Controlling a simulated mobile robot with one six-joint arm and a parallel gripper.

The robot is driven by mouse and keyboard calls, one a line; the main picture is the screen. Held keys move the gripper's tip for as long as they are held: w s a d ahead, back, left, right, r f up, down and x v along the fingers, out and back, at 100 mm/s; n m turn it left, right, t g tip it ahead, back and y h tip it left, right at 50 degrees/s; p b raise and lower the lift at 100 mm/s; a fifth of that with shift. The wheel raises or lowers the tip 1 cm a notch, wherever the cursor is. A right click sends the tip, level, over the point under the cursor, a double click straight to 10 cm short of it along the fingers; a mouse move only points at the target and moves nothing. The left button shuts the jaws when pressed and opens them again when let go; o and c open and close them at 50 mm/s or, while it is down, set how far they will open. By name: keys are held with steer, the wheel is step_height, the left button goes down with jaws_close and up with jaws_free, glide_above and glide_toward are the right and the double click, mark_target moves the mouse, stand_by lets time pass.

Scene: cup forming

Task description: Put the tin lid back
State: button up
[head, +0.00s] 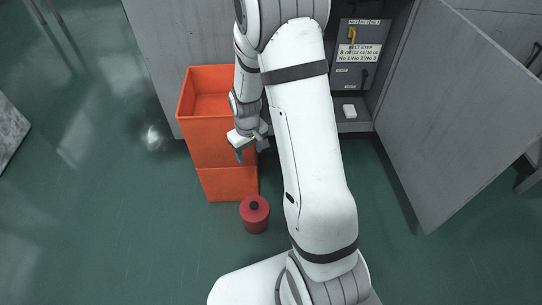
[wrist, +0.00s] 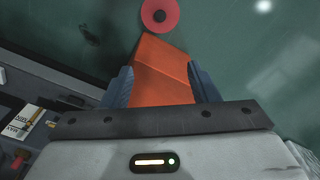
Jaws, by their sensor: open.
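A red round tin (head: 255,216) stands on the green floor in front of the orange bin. Its red top has a dark round knob in the middle, and the lid looks seated on it. In the wrist view the tin's red top (wrist: 172,22) shows at the upper edge, partly cut off, beyond the bin. My gripper (head: 251,151) points downward by the bin's near side, apart from the tin and farther back than it. Its two fingers are spread with nothing between them, as the wrist view also shows (wrist: 161,70). I see no separate loose lid.
The orange bin (head: 211,124) stands close to my gripper, open on top, with a lower orange part in front. The floor at left is clear.

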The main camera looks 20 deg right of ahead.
steer(key=s+r+m, duration=0.3)
steer(key=s+r, duration=1.6)
steer(key=r, duration=0.1)
steer(key=shift+s+r+t, duration=0.2)
steer(key=shift+s+t, duration=0.05)
steer(key=shift+t, duration=0.15)
steer(key=shift+a, duration=0.1)
